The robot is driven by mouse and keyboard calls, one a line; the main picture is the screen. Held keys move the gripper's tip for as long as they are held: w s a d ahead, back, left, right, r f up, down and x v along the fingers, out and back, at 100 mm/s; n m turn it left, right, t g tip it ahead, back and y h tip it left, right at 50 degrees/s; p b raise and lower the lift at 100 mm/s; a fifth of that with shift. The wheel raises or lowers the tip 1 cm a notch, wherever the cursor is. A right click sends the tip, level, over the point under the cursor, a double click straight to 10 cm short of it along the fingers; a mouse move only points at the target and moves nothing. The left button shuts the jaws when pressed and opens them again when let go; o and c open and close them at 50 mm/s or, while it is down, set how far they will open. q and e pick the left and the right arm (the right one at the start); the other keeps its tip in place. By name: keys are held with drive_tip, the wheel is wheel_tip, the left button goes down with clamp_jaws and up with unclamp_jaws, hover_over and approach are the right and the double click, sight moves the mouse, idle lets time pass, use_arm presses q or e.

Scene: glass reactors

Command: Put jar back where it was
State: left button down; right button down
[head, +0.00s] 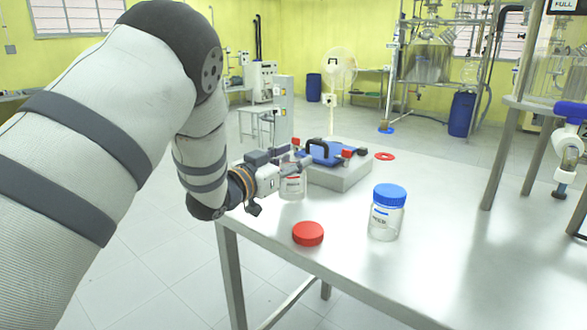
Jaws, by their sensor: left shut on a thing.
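My left gripper (290,168) is shut on a clear jar (292,187) with a red label mark. The jar is upright at the table's left edge; I cannot tell whether its base touches the table. The gripper hides its upper part, and no lid shows on it. A red lid (308,234) lies flat on the table, nearer to the camera than this jar. A second clear jar with a blue lid (387,211) stands upright to the right of the red lid. My right gripper is not in view.
On the metal table (450,262), a grey block with a blue top and black handle (325,155) stands just behind the held jar. A red ring (384,156) lies to its right. The table's front right is clear. A metal frame with glassware (568,145) stands at the right.

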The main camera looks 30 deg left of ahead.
use_arm(q)
drive_tip(key=shift+f, duration=0.75)
drive_tip(key=shift+r, duration=0.2)
drive_tip(key=c, duration=0.9)
unclamp_jaws()
drive_tip(key=shift+f, duration=0.2)
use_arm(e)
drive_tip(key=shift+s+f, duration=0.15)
use_arm(q)
drive_tip(key=shift+r, duration=0.15)
drive_tip(key=s, duration=0.4)
drive_tip(key=s+p, duration=0.1)
drive_tip(key=s, duration=0.3)
drive_tip(key=s+a, duration=0.1)
drive_tip(key=s, duration=0.3)
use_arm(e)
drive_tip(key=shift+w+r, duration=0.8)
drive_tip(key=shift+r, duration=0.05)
